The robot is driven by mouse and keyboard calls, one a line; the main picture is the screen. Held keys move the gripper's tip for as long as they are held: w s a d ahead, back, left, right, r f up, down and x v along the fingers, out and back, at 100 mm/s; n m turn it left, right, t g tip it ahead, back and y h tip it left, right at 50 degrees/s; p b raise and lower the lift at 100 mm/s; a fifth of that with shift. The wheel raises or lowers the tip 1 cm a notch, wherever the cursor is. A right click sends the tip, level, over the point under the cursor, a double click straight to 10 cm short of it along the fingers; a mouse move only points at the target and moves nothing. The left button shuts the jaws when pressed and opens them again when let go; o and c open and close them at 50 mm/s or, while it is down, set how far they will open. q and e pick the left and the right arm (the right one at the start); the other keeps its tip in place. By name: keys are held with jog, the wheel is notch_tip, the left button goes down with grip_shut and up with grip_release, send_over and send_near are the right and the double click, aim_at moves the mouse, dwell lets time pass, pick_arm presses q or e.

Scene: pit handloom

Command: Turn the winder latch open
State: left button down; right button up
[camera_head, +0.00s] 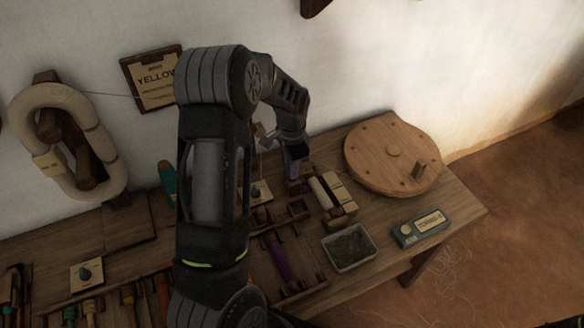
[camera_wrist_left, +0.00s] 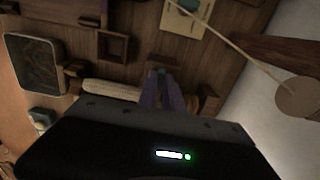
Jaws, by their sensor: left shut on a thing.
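The bobbin winder (camera_head: 339,197) is a small wooden stand on the bench with a pale spool (camera_head: 319,193) on it. The spool also shows in the left wrist view (camera_wrist_left: 108,90). My left gripper (camera_head: 297,160) reaches down at the winder's back left end. In the left wrist view its fingers (camera_wrist_left: 162,88) are shut on a small part, the winder latch, just beside the spool's end. The fingers hide most of the latch, so its angle cannot be told. My right gripper is not in view.
A round wooden wheel (camera_head: 392,154) with a peg lies right of the winder. A grey tray (camera_head: 350,248) and a teal box (camera_head: 421,228) stand in front. A small square wooden holder (camera_wrist_left: 115,46) is near my fingers. A wound skein (camera_head: 62,140) hangs at left.

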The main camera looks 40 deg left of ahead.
pick_arm(q)
jog(key=shift+n, duration=0.4)
dwell(0.4)
jog(key=n, duration=0.3)
jog(key=shift+b, duration=0.4)
jog(key=n, duration=0.4)
jog(key=shift+n, duration=0.4)
jog(key=n, duration=0.4)
jog(key=shift+r+n, duration=0.1)
jog(key=shift+n, duration=0.2)
jog(key=n+p, duration=0.1)
jog(key=n, duration=0.3)
jog(key=shift+n, duration=0.4)
jog(key=c, duration=1.5)
grip_release()
